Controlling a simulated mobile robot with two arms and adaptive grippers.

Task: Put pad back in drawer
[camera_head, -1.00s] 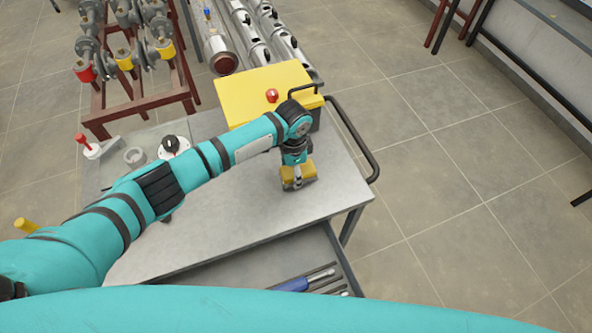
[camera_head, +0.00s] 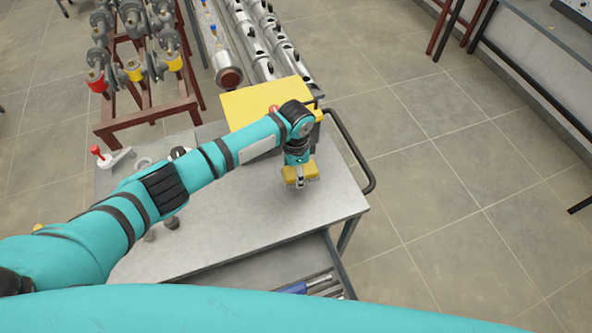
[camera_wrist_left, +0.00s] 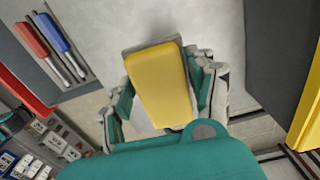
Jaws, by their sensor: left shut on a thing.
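The yellow pad (camera_head: 308,172) has a grey underside and shows large in the left wrist view (camera_wrist_left: 160,85). My left gripper (camera_head: 299,178) is shut on it, with a finger on each side of the pad in the left wrist view. It holds the pad over the right part of the grey cart top (camera_head: 235,215); I cannot tell the height. The open drawer (camera_head: 340,262) is below the cart's front edge, partly hidden by my own body. It holds a blue-handled tool (camera_head: 292,288). The left wrist view also shows a red tool (camera_wrist_left: 30,40) and a blue tool (camera_wrist_left: 53,33). My right gripper is not in view.
A yellow-topped box (camera_head: 245,103) stands at the back of the cart, close behind my gripper. A dark rail (camera_head: 352,150) runs along the cart's right side. A red-handled valve (camera_head: 110,157) lies at the left. The cart top's front right is clear.

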